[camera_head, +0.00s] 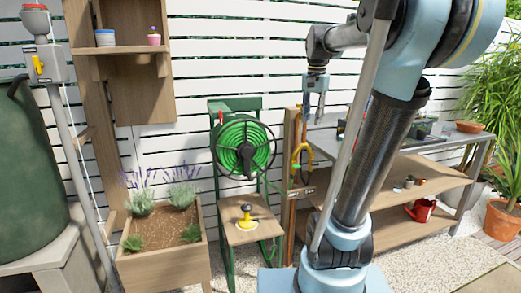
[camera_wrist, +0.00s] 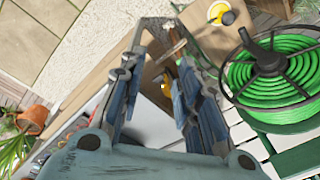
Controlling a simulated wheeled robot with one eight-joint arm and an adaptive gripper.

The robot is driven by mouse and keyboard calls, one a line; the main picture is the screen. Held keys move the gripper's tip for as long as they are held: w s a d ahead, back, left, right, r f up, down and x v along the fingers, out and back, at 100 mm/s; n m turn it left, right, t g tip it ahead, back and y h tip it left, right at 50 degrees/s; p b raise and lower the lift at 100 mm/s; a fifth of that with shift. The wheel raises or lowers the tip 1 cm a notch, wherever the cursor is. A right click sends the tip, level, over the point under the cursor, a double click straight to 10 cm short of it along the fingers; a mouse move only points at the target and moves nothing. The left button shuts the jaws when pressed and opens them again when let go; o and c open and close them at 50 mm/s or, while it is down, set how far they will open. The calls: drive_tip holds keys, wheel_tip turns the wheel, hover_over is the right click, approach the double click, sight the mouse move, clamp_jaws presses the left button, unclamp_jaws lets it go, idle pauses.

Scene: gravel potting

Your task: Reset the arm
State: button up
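My arm rises from its base on the right side of the head view and bends over toward the middle. My gripper (camera_head: 314,112) hangs pointing down in front of the white fence, left of the workbench. In the wrist view my gripper (camera_wrist: 158,80) shows two blue fingers set apart, with a gap between them. Nothing is held between them. The gripper is above and to the right of the green hose reel (camera_head: 243,145), which also shows at the right of the wrist view (camera_wrist: 268,75).
A workbench (camera_head: 440,146) with shelves stands behind my arm at right. A yellow sprinkler (camera_head: 246,216) sits on the reel's wooden stand. A wooden planter (camera_head: 165,268) with lavender, a wall shelf (camera_head: 122,50) and a green barrel (camera_head: 30,170) are at left. A potted plant (camera_head: 503,220) stands far right.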

drive_tip(key=s+f+n, duration=0.3)
drive_tip(key=s+f, duration=0.8)
drive_tip(key=f, duration=0.2)
drive_tip(key=s+f+n+t, duration=0.1)
drive_tip(key=s+f+n, duration=0.3)
drive_tip(key=s+f, duration=0.7)
wheel_tip(320, 180, down, 3)
drive_tip(key=shift+f+n, duration=0.15)
drive_tip(key=shift+n, duration=0.15)
